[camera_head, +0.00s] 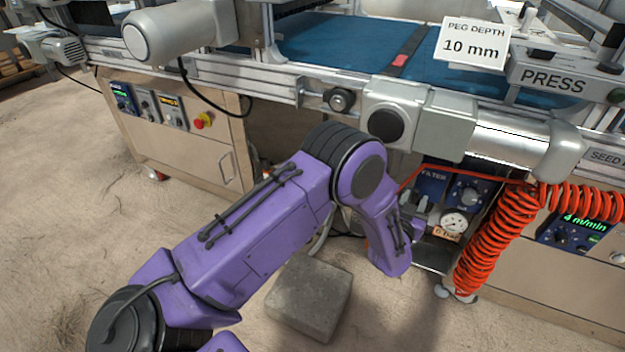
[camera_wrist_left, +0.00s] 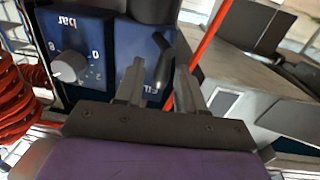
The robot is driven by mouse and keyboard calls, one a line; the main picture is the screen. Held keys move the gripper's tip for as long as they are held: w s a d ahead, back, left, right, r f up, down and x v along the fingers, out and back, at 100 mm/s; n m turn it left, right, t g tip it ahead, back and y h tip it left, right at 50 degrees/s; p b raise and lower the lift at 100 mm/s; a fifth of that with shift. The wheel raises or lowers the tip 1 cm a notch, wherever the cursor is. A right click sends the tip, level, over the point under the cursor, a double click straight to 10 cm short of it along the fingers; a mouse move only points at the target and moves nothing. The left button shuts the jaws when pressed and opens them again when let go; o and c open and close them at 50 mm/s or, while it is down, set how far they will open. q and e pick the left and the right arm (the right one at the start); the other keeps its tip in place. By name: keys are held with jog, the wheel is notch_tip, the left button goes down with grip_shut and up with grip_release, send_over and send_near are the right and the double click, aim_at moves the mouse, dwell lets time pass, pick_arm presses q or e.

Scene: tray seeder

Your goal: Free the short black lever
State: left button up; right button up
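A short black lever (camera_wrist_left: 161,60) stands out from the dark blue filter panel (camera_wrist_left: 108,52) in the left wrist view. It lies between the two grey fingers of my left gripper (camera_wrist_left: 158,70), which are apart with a visible gap beside the lever. Whether either finger touches it I cannot tell. In the head view my left gripper (camera_head: 424,208) is at the filter unit (camera_head: 432,178) under the machine, and the lever cannot be made out there. My right gripper is in neither view.
A thin red tube (camera_wrist_left: 207,42) runs close by the right finger. A knob with a bar scale (camera_wrist_left: 68,67) is left of the gripper. A coiled orange hose (camera_head: 487,248) hangs right of the filter unit. A round gauge (camera_head: 455,222) sits below. A stone block (camera_head: 311,297) lies on the floor.

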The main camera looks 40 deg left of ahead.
pick_arm(q)
jog(key=s+a+f+g+p, duration=0.1)
jog(key=s+a+g+p, duration=0.1)
jog(key=s, duration=0.7)
jog(key=s+a+f+n+g+p, duration=0.1)
jog(key=s+a+f+g+p, duration=0.1)
jog(key=s+p, duration=0.5)
jog(key=s+a+f+n+g+p, duration=0.1)
jog(key=s+a+g+p, duration=0.3)
jog(key=s, duration=0.8)
jog(key=shift+s+a+f+g, duration=0.2)
jog(key=shift+s+f+g, duration=0.1)
jog(key=shift+f+g, duration=0.25)
jog(key=shift+s, duration=0.1)
